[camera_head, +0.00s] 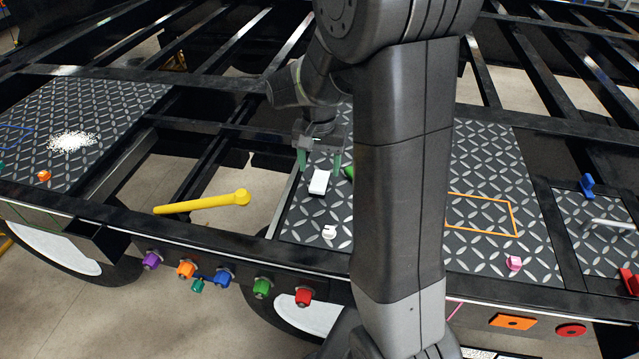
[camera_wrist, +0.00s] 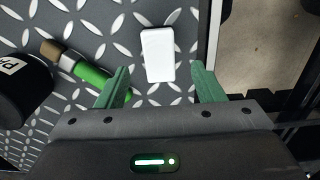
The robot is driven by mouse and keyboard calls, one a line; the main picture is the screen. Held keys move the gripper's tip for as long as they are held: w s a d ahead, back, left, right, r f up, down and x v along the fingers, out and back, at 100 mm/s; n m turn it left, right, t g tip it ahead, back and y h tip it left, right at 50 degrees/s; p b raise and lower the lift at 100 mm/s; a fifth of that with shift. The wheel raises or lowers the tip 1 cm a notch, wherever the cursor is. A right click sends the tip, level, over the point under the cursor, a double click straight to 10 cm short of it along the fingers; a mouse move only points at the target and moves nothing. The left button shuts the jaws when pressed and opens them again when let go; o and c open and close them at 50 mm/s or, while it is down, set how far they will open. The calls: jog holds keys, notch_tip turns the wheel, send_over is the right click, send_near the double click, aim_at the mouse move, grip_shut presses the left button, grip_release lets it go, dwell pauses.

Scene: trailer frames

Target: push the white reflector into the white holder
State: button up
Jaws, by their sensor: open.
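The white reflector (camera_head: 319,182) is a small white block lying on the dark diamond-plate panel. It also shows in the wrist view (camera_wrist: 158,55), its near end in line with the gap between my green fingertips. My gripper (camera_head: 319,164) points down and is open, with one finger to each side of the block in the wrist view (camera_wrist: 159,72). No contact with the block shows. A small white piece (camera_head: 329,231), which looks like the white holder, sits nearer the front edge of the same panel. It is not visible in the wrist view.
A green cylindrical item (camera_wrist: 90,72) and a black round object (camera_wrist: 22,88) lie left of my gripper in the wrist view. Coloured knobs line the front rail. An opening borders the panel.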

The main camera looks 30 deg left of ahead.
aim_at(319, 180)
jog(key=shift+f, duration=0.1)
notch_tip(319, 180, down, 5)
jog(key=shift+p, duration=0.3)
dwell(0.4)
jog(key=c, duration=1)
